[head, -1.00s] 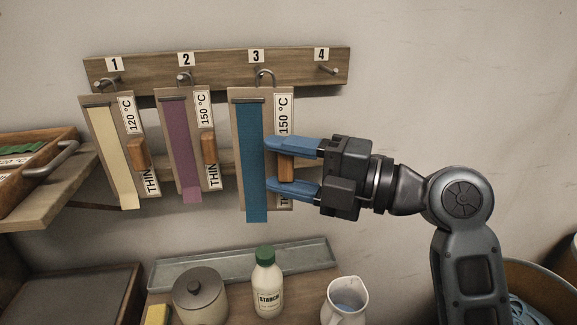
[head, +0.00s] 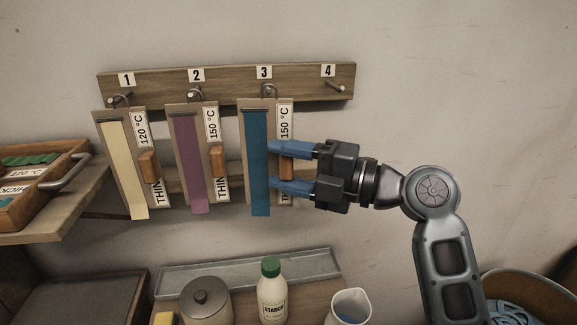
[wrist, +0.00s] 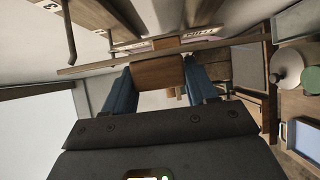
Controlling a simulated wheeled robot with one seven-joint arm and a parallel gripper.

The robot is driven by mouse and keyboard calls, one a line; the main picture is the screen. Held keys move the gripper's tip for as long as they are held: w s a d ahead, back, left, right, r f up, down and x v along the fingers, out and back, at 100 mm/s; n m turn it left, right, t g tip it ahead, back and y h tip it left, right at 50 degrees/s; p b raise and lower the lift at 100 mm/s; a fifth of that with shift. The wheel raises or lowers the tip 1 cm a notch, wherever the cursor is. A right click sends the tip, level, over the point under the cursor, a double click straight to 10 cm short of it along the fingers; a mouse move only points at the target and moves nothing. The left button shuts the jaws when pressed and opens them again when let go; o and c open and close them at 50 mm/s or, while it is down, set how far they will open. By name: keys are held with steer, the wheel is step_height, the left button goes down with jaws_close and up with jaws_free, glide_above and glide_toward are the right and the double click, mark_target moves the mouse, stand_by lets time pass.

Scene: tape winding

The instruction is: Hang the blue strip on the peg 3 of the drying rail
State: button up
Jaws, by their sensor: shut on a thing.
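The blue strip (head: 257,165) hangs down the front of a card (head: 281,203) labelled 150 °C. My gripper (head: 272,166) is shut on this block from the right; the block also shows between the blue fingers in the wrist view (wrist: 158,73). In the wrist view a metal peg (wrist: 70,38) reaches toward the card's edge.
A yellow-strip card (head: 124,170) hangs at peg 1 and a purple-strip card (head: 188,160) at peg 2, close on the left. Peg 4 (head: 337,87) is bare. Below stand a lidded pot (head: 206,302), a starch bottle (head: 272,295) and a white jug (head: 349,307).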

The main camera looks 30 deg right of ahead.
steer(key=shift+w+d+p, duration=0.25)
steer(key=shift+w+p, duration=0.1)
steer(key=shift+w, duration=0.35)
steer(key=shift+w+f+b, duration=0.15)
steer(key=shift+f+b, duration=0.05)
steer(key=shift+b, duration=0.25)
steer(key=shift+w+d+f+b, duration=0.15)
steer(key=shift+w+d+b, duration=0.15)
steer(key=shift+w+b, duration=0.55)
steer(key=shift+f+b, duration=0.1)
steer(key=shift+b, duration=0.4)
steer(key=shift+d+b, duration=0.1)
steer(key=shift+b, duration=0.3)
steer(key=o, duration=1.2)
